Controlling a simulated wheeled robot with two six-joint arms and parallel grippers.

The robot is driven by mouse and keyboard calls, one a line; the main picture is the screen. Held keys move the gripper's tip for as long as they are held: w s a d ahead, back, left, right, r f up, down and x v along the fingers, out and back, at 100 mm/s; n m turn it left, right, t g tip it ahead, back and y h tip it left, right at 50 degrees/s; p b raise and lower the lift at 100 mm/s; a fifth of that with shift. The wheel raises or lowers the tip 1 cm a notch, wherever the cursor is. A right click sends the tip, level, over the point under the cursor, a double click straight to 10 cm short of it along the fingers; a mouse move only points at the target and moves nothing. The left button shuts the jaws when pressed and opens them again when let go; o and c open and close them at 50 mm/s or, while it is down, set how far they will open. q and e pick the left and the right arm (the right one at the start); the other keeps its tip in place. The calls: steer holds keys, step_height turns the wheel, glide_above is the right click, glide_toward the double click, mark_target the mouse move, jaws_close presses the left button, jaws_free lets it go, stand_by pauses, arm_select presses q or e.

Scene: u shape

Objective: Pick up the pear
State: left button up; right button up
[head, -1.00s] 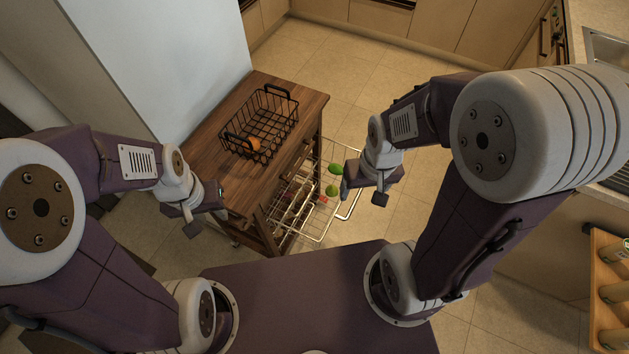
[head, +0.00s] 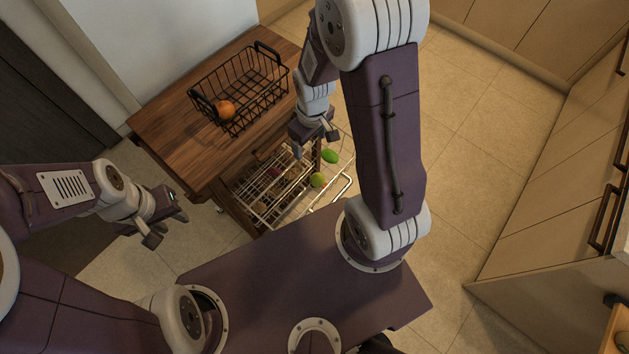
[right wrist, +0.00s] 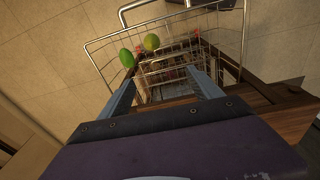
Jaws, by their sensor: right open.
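Two pear-sized fruits lie in the pulled-out wire basket (head: 345,188) of the wooden cart: a green one (head: 329,156) and a yellow-green one (head: 318,180). I cannot tell for sure which is the pear. In the right wrist view the green fruit (right wrist: 127,59) and yellow-green fruit (right wrist: 151,42) are beyond the fingertips, toward the upper left. My right gripper (head: 315,144) is open and empty, above the basket's left part and beside the fruits in the head view; its fingers (right wrist: 163,88) are spread. My left gripper (head: 167,228) is open and empty, left of the cart.
The wooden cart top (head: 165,135) holds a black wire basket (head: 262,100) with an orange (head: 226,109) in it. The cart's edge is close to my right gripper. A pale wall block (head: 150,40) stands behind. Tiled floor (head: 480,130) to the right is clear.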

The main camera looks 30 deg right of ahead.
steer(key=n+g+b, duration=0.1)
steer(key=b, duration=0.7)
glide_above(318, 174)
steer(key=f, duration=1.7)
steer(key=shift+w+a+f, duration=0.15)
steer(key=shift+a+f, duration=0.2)
steer(key=f, duration=0.2)
steer(key=shift+s+f+b, duration=0.2)
steer(key=shift+f+b, duration=0.2)
steer(key=shift+w+f, duration=0.15)
steer(key=shift+f, duration=0.3)
steer(key=f, duration=0.3)
steer(key=f+b, duration=0.1)
steer(key=f, duration=0.1)
steer(key=shift+d+f, duration=0.1)
steer(key=shift+d, duration=0.25)
steer(key=c, duration=1.5)
step_height(318, 174, up, 10)
steer(key=shift+r+p, duration=0.1)
steer(key=shift+p, duration=0.95)
